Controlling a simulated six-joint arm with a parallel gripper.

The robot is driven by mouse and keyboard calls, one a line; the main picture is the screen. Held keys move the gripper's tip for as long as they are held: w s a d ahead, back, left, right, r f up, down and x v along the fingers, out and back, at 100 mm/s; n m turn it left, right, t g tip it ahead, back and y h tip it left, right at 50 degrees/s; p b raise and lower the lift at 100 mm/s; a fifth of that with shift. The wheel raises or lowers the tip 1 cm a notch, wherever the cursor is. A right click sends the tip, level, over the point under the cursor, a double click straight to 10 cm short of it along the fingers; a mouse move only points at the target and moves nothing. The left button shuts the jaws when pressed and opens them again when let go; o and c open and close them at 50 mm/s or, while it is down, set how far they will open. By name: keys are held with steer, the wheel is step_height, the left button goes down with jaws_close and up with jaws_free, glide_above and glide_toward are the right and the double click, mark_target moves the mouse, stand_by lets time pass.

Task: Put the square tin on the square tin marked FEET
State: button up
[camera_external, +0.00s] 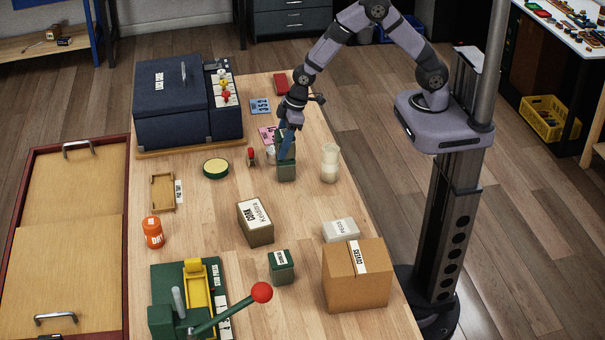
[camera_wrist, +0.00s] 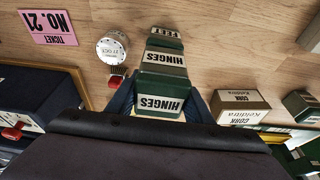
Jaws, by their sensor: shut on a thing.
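My gripper (camera_external: 287,141) points down over the table and is shut on a green square tin, which reads HINGES on its lid (camera_wrist: 159,103) and side in the wrist view. In the external view the held tin is mostly covered by the fingers.
A CORK box (camera_external: 255,222), another green tin (camera_external: 282,266) and a cardboard box (camera_external: 356,279) stand nearer the camera.

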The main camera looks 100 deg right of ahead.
steer(key=shift+f, duration=0.1)
steer(key=shift+f, duration=0.15)
steer(key=o, duration=1.2)
steer(key=shift+s+r, duration=0.1)
steer(key=shift+r, duration=0.35)
steer(key=b+v, duration=0.2)
steer(key=v, duration=0.9)
steer(key=shift+s+r, duration=0.1)
steer(key=shift+r, duration=0.1)
steer(key=shift+g, duration=0.9)
steer(key=s+a+f, duration=0.1)
steer(key=s, duration=0.2)
steer(key=s+a+f, duration=0.1)
steer(key=s+a, duration=0.1)
steer(key=s, duration=0.2)
steer(key=s+a, duration=0.1)
steer(key=s, duration=0.3)
steer(key=shift+s+a+f, duration=0.15)
steer(key=shift+f, duration=0.25)
steer(key=shift+g, duration=0.8)
steer(key=s, duration=0.3)
steer(key=s+a+f, duration=0.1)
steer(key=s, duration=0.2)
steer(key=s+f, duration=0.1)
steer(key=s, duration=0.3)
steer(key=shift+a+f, duration=0.25)
steer(key=shift+a, duration=0.1)
steer(key=shift+w, duration=0.1)
